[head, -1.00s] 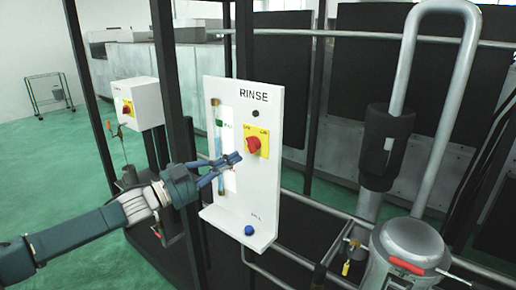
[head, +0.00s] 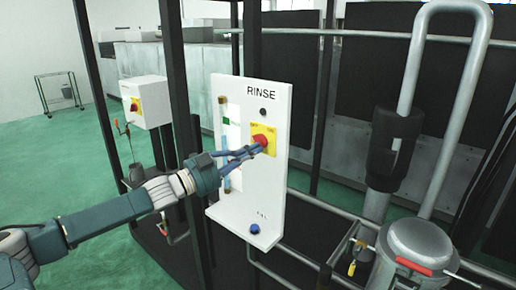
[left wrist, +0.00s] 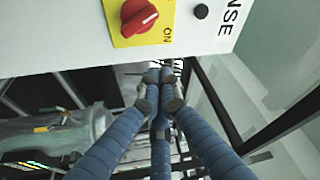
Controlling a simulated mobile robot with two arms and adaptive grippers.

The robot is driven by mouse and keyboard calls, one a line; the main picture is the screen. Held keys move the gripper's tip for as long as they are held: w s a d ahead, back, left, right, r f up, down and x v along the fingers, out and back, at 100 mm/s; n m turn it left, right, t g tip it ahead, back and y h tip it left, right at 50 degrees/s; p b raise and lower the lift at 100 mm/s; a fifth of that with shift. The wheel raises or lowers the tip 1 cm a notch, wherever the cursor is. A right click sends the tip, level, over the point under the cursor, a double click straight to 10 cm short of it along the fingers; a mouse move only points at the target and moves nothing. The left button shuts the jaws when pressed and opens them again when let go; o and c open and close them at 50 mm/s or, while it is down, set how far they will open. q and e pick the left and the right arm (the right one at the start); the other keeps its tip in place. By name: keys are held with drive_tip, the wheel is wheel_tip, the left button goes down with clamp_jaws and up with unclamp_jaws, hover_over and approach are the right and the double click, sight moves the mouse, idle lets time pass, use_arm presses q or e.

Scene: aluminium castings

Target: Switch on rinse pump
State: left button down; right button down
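The white panel marked RINSE (head: 268,195) carries a yellow plate (head: 270,148) with a red rotary knob (head: 261,140). My left gripper (head: 254,150) is at the knob's lower left in the head view, its fingertips overlapping the plate. In the left wrist view the red knob (left wrist: 139,18) has a pale line across it, and the word ON is beside it on the yellow plate (left wrist: 164,30). There my left gripper's blue fingers (left wrist: 160,85) converge with tips together, apart from the knob in the picture and holding nothing visible. My right gripper is not in view.
A blue button (head: 254,228) is low on the panel and a black one (head: 263,112) above the knob. A tube gauge (head: 225,150) is at its left. A second white box (head: 146,101) stands further left. A metal vessel (head: 420,245) and pipes (head: 480,60) stand right.

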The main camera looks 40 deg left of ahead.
use_arm(q)
drive_tip(key=p+x, duration=0.1)
drive_tip(key=x, duration=0.2)
drive_tip(key=p+x, duration=0.1)
drive_tip(key=x, duration=0.1)
drive_tip(key=shift+r+p, duration=0.3)
drive_tip(key=shift+p, duration=0.05)
drive_tip(key=shift+w+a+f+p, duration=0.15)
drive_tip(key=shift+a+f+p, duration=0.3)
drive_tip(key=shift+a, duration=0.15)
drive_tip(key=shift+w+a+f+p, duration=0.15)
drive_tip(key=shift+a+f+p, duration=0.2)
drive_tip(key=shift+a, duration=0.25)
drive_tip(key=shift+a+f, duration=0.45)
drive_tip(key=shift+a, duration=0.05)
